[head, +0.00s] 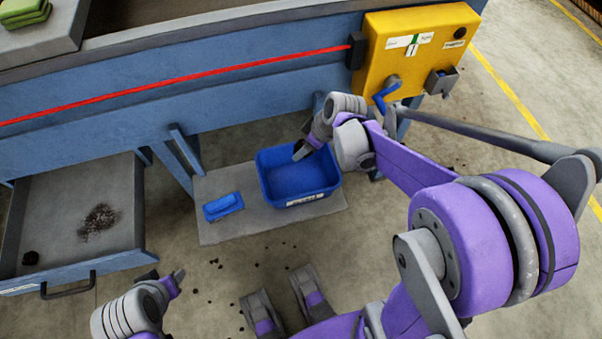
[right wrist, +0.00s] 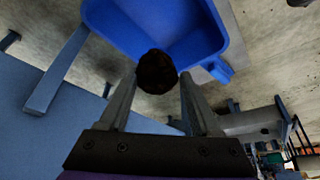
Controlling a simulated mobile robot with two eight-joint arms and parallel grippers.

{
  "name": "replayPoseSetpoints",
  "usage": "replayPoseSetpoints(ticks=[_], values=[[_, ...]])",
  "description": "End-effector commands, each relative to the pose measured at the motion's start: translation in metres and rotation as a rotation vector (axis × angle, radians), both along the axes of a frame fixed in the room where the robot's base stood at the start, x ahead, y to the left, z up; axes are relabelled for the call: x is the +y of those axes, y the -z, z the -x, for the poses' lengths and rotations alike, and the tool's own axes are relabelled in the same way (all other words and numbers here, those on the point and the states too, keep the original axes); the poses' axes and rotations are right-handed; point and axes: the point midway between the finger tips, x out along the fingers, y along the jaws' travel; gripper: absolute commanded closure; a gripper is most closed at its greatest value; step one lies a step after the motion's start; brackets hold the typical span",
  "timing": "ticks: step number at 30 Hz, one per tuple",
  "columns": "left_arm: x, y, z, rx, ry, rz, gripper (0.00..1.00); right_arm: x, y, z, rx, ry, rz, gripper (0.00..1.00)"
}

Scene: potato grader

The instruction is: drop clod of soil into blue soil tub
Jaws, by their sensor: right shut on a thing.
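The blue soil tub (head: 268,182) stands on a grey mat under the machine, with a white label on its front. My right gripper (head: 300,152) reaches over the tub's back part from the right. In the right wrist view the gripper (right wrist: 157,88) is shut on a dark brown clod of soil (right wrist: 157,72), held between its fingertips. The tub (right wrist: 218,45) shows behind the clod there, its inside looking empty where visible. My left gripper (head: 165,282) is low at the left, away from the tub; its finger opening is unclear.
A blue brush-like tool (head: 223,206) lies on the mat (head: 215,232) left of the tub. An open drawer (head: 125,200) at the left holds loose soil and a dark lump (head: 30,258). A yellow control box (head: 418,45) is at the upper right. Crumbs dot the floor.

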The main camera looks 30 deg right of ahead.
Motion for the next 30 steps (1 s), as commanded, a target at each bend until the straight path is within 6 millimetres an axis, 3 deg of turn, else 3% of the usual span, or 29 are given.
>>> replayPoseSetpoints(ticks=[16, 27, 28, 30], values=[[0.000, 0.049, -0.002, 0.017, 0.000, 0.000, 0.50, 0.000, 0.055, 0.000, 0.002, -0.005, 0.002, 0.95], [0.000, 0.053, -0.002, 0.019, 0.000, 0.000, 0.50, 0.000, 0.060, 0.001, 0.000, -0.005, 0.002, 0.95], [0.000, 0.053, -0.002, 0.018, 0.000, 0.000, 0.50, 0.000, 0.060, 0.001, 0.000, -0.005, 0.002, 0.32], [0.000, 0.053, -0.002, 0.018, 0.000, 0.000, 0.50, 0.000, 0.060, 0.001, 0.000, -0.005, 0.002, 0.19]])
